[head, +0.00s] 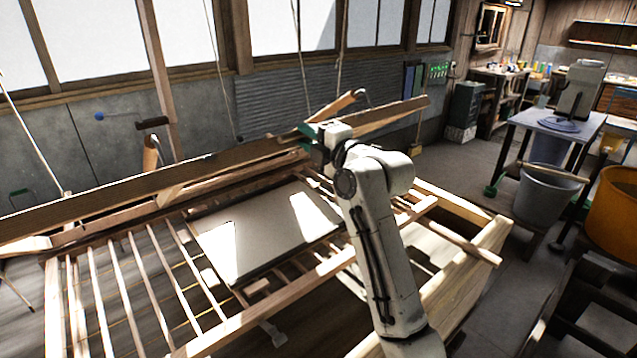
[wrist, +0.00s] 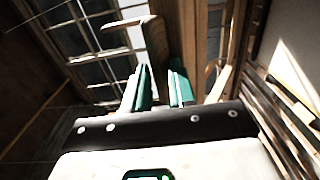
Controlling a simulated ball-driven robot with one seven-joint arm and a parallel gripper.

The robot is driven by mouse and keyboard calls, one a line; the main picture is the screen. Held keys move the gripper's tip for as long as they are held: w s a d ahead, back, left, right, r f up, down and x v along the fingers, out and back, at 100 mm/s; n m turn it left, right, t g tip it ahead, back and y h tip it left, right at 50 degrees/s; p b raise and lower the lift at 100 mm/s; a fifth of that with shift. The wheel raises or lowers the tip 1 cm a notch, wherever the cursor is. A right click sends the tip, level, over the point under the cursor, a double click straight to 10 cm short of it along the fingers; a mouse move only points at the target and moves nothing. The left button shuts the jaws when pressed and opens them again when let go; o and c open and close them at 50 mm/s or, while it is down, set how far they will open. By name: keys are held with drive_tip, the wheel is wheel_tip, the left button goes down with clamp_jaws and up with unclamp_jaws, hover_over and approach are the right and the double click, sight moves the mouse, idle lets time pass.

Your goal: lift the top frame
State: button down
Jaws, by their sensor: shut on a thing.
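The wooden top frame (head: 110,197) is a long beam running from the left edge up to the right, tilted in the picture. It stands above a slatted wooden bed. My gripper (head: 308,130) is at the beam's right part, near a curved wooden handle (head: 335,106). In the wrist view, the green fingers of my gripper (wrist: 160,88) close on a wooden handle-like piece (wrist: 157,45) between them. My arm hides part of the beam behind it. A second handle (head: 150,155) stands on the beam's left part.
A pale sheet (head: 265,232) lies on the slatted bed (head: 180,285) below the beam. Cords (head: 222,70) hang around the frame. A grey bucket (head: 545,197), an orange tub (head: 612,215) and a blue table (head: 553,122) stand at right. Floor is clear between them and the bed.

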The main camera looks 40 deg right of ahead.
drive_tip(key=w+r, duration=0.1)
drive_tip(key=r, duration=0.1)
drive_tip(key=w+r, duration=0.4)
drive_tip(key=shift+r+p, duration=0.25)
drive_tip(key=shift+p, duration=0.1)
drive_tip(key=c, duration=1.7)
unclamp_jaws()
drive_tip(key=shift+f, duration=0.25)
drive_tip(key=o, duration=0.7)
drive_tip(key=shift+s, duration=0.1)
drive_tip(key=shift+c, duration=0.2)
drive_tip(key=shift+s+f, duration=0.1)
drive_tip(key=s+b, duration=0.3)
drive_tip(key=s, duration=0.7)
drive_tip(key=shift+s, duration=0.3)
drive_tip(key=shift+d, duration=0.1)
